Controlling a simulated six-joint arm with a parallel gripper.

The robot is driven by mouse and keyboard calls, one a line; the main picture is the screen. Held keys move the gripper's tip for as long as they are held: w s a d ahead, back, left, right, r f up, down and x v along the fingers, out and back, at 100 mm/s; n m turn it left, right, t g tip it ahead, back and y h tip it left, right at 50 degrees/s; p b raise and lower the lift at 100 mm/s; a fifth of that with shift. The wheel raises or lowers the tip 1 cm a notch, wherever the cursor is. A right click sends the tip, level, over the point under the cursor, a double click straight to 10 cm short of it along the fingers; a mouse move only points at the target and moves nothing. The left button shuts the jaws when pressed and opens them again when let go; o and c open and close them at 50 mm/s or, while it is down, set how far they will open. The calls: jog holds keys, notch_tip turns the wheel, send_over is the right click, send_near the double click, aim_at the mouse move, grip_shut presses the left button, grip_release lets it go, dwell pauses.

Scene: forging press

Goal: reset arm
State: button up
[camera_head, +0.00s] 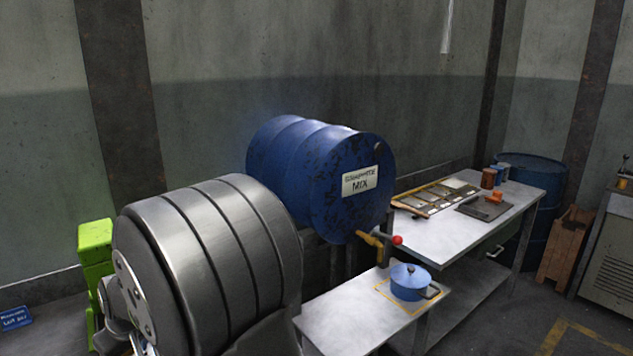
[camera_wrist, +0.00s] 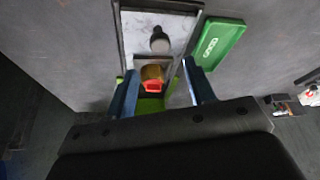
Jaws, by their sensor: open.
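My gripper (camera_wrist: 160,68) shows in the wrist view with its two blue fingers spread apart. An ochre block with a red end (camera_wrist: 152,77) appears in the gap between the fingers. I see no finger closed on it, and its distance from them is hard to tell. A green part (camera_wrist: 150,105) lies behind it, partly hidden by the gripper body. I cannot make out my gripper in the head view.
In the head view, a blue drum (camera_head: 290,165) with a tap stands behind a small table (camera_head: 345,318) bearing a blue pot (camera_head: 410,287). A longer workbench (camera_head: 440,233) holds trays. The wrist view shows a green labelled panel (camera_wrist: 222,40) and a pale surface (camera_wrist: 140,22) with a dark knob (camera_wrist: 159,42).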

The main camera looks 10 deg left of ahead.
jog(key=x, duration=0.7)
jog(key=shift+f, duration=0.15)
jog(key=w+a, duration=0.7)
jog(key=shift+w+a, duration=0.25)
jog(key=shift+a, duration=0.05)
jog(key=s+d, duration=0.5)
jog(key=s+d+r, duration=0.1)
jog(key=s+d, duration=0.1)
jog(key=d, duration=0.1)
jog(key=shift+s, duration=0.4)
jog(key=w+v, duration=0.1)
jog(key=v, duration=0.5)
jog(key=shift+s+r, duration=0.2)
jog(key=shift+s, duration=0.2)
jog(key=shift+f, duration=0.1)
